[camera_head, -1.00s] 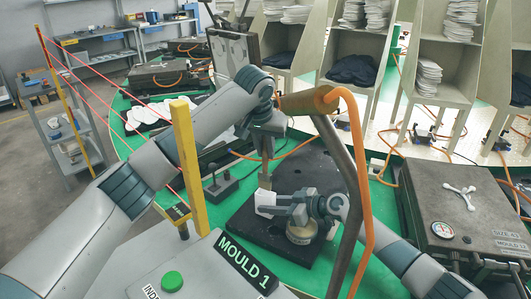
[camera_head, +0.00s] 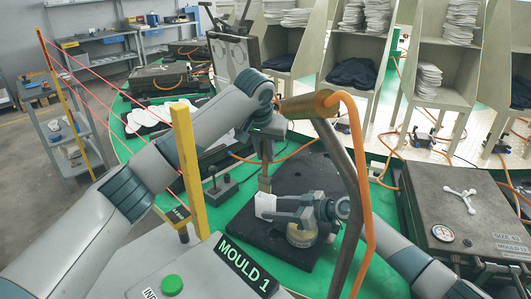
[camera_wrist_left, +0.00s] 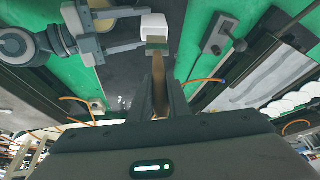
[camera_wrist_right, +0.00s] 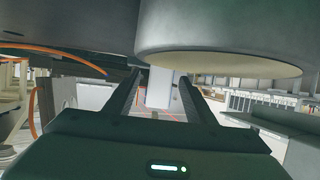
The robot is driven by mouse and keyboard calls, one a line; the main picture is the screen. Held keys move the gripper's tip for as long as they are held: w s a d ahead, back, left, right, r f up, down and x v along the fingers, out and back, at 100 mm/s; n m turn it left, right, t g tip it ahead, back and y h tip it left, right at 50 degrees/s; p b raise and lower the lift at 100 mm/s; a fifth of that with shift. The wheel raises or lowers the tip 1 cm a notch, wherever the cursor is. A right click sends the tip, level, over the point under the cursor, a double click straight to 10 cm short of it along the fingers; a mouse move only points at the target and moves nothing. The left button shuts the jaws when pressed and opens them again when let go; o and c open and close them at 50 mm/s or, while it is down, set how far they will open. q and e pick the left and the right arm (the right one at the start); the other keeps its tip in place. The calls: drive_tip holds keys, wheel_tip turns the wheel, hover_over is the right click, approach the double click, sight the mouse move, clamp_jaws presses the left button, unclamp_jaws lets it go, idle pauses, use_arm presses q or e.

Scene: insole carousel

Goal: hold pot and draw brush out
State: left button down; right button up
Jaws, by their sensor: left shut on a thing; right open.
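The white, block-like pot (camera_head: 265,206) stands over the black plate. It also shows in the left wrist view (camera_wrist_left: 155,25) and in the right wrist view (camera_wrist_right: 158,90). My left gripper (camera_head: 265,160) is shut on the brush's brown handle (camera_wrist_left: 158,95), above the pot. My right gripper (camera_head: 281,207) comes in from the right, low down, open, with its fingertips at the pot. I cannot tell whether its fingers touch the pot.
A round tin (camera_head: 302,236) sits under my right wrist. A slanted bar with an orange hose (camera_head: 358,160) crosses in front of my right arm. A yellow post (camera_head: 188,165) stands left, a closed mould (camera_head: 465,205) right. A small block with a lever (camera_head: 220,190) lies left of the plate.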

drive_tip(key=v, duration=0.9)
drive_tip(key=shift+s+d+r, duration=0.1)
drive_tip(key=shift+d+r, duration=0.05)
drive_tip(key=shift+d, duration=0.15)
use_arm(q)
drive_tip(key=shift+r, duration=0.15)
use_arm(e)
drive_tip(key=shift+r, duration=0.1)
use_arm(q)
wheel_tip(320, 180, up, 22)
drive_tip(key=p, duration=2.2)
use_arm(e)
wheel_tip(320, 180, up, 22)
